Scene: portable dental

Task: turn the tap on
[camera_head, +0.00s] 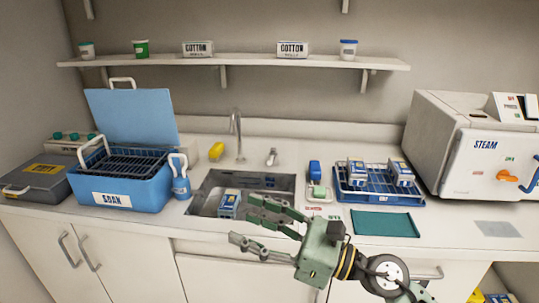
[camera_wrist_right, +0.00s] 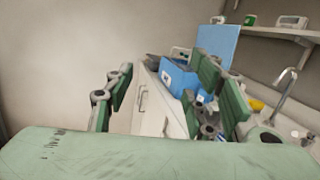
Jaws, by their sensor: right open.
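The tap is a tall chrome spout (camera_head: 235,128) at the back edge of the sink (camera_head: 200,196). A short chrome piece (camera_head: 272,157), which looks like its lever, stands just right of it. No water shows at the spout. The tap also appears at the right of the right wrist view (camera_wrist_right: 284,92). My right gripper (camera_head: 243,220) is open and empty, in front of the sink's front part, its fingers pointing left. It is apart from the tap. In the wrist view its fingers (camera_wrist_right: 168,90) are spread. My left gripper is not in view.
A blue and white pack (camera_head: 229,206) lies in the sink. A blue soak bin (camera_head: 122,190) with raised lid stands left, beside a blue bottle (camera_head: 180,183). A yellow item (camera_head: 216,151) is left of the spout. A blue rack (camera_head: 378,198) and steam steriliser (camera_head: 470,150) stand right.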

